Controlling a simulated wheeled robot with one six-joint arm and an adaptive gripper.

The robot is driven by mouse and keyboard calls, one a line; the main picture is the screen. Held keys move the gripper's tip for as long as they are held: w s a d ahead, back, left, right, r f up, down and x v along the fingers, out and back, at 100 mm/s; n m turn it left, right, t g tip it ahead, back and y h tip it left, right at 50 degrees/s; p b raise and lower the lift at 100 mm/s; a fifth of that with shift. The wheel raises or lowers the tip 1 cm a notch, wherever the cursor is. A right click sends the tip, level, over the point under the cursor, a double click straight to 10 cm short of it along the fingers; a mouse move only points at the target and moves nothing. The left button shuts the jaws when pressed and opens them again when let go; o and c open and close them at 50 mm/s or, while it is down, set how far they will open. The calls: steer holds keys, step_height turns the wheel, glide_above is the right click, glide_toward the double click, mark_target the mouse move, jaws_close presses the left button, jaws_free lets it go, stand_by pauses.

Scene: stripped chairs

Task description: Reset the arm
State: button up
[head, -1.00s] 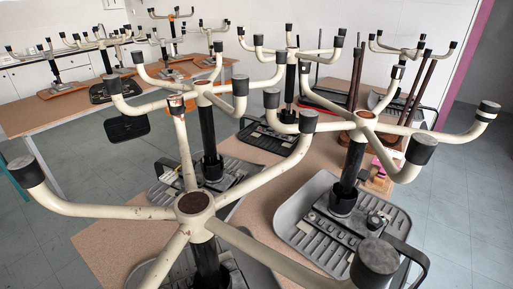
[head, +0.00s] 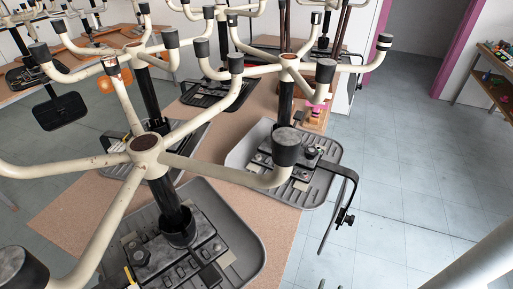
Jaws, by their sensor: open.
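My gripper does not show clearly in the head view. A smooth pale grey cylinder, which looks like a link of my arm, enters at the bottom right corner. Stripped chair bases stand upside down on a long brown table (head: 82,205). The nearest chair base (head: 145,148) has cream legs with dark end caps and a black column on a grey ribbed seat pan (head: 240,262). A second chair base (head: 290,62) stands behind it to the right, with a black bent bar (head: 350,185) sticking out past the table edge.
A small pink and yellow item (head: 316,110) lies on the table by the second base. More upturned bases fill the back left. An orange object (head: 108,85) shows at left. The tiled floor (head: 420,150) at right is clear up to a wooden shelf (head: 498,85) with small coloured items.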

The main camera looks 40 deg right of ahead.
steer(key=s+a+r+n+t+y, duration=0.2)
steer(key=a+r+n+y, duration=0.4)
steer(key=a+r, duration=0.5)
steer(key=s+a+r+n+t+y, duration=0.3)
steer(key=a+r+n+y, duration=0.4)
steer(key=r, duration=1.2)
steer(key=a+t+y, duration=0.1)
steer(key=a+y, duration=0.2)
steer(key=a, duration=0.2)
steer(key=shift+s+a+t, duration=0.25)
steer(key=shift+s+t, duration=0.05)
steer(key=shift+t, duration=0.1)
steer(key=shift+d, duration=0.1)
